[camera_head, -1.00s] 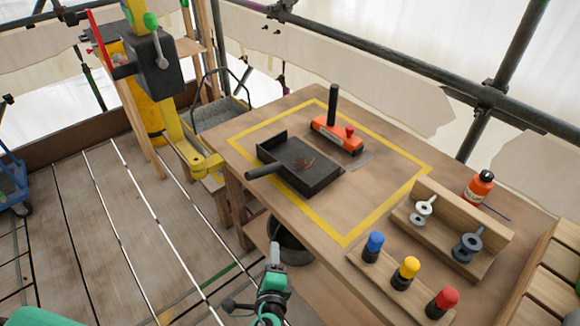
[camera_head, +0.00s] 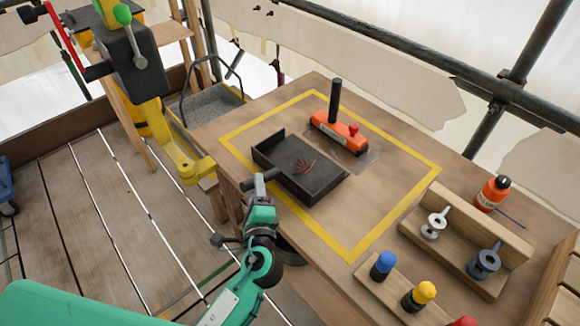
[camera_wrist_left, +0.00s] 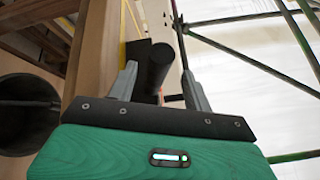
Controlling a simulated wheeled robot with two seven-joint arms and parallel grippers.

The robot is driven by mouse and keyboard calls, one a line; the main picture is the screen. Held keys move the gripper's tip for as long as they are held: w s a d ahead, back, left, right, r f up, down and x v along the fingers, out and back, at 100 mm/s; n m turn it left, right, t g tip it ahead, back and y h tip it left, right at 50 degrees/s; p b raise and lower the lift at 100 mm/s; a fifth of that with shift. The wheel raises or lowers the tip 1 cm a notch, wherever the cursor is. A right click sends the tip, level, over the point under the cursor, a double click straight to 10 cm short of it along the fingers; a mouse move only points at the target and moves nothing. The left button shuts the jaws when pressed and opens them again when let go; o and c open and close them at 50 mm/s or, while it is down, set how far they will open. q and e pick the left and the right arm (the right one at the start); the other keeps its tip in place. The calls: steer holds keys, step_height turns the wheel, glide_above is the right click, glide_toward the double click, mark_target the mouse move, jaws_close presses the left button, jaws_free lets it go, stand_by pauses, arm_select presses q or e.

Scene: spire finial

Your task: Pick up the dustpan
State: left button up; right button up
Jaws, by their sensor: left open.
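The dustpan (camera_head: 318,186) is a black tray with a stubby handle. It lies inside the yellow taped outline on the wooden bench, with a small brown leaf-like scrap (camera_head: 304,166) in it. Its handle points left toward the bench edge. My left gripper (camera_head: 259,188) is at the handle and partly hides it in the head view. In the left wrist view the dark round handle (camera_wrist_left: 152,66) shows between the two open fingers, with no clear grip on it. My right gripper is not in view.
An orange tool (camera_head: 339,132) with a black upright handle stands behind the dustpan. A wooden rack (camera_head: 448,250) with metal spools, an orange bottle (camera_head: 492,193) and coloured pegs (camera_head: 383,265) are at the right. A dark bucket (camera_wrist_left: 25,112) is below the bench edge.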

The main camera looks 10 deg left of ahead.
arm_select(q)
steer(key=shift+f+p+x, duration=0.1)
steer(key=shift+p+x, duration=0.25)
steer(key=shift+x, duration=1.05)
steer(key=shift+f+p+x, duration=0.15)
steer(key=shift+p+x, duration=0.15)
steer(key=shift+x, duration=1.1)
steer(key=shift+d, duration=0.15)
jaws_close()
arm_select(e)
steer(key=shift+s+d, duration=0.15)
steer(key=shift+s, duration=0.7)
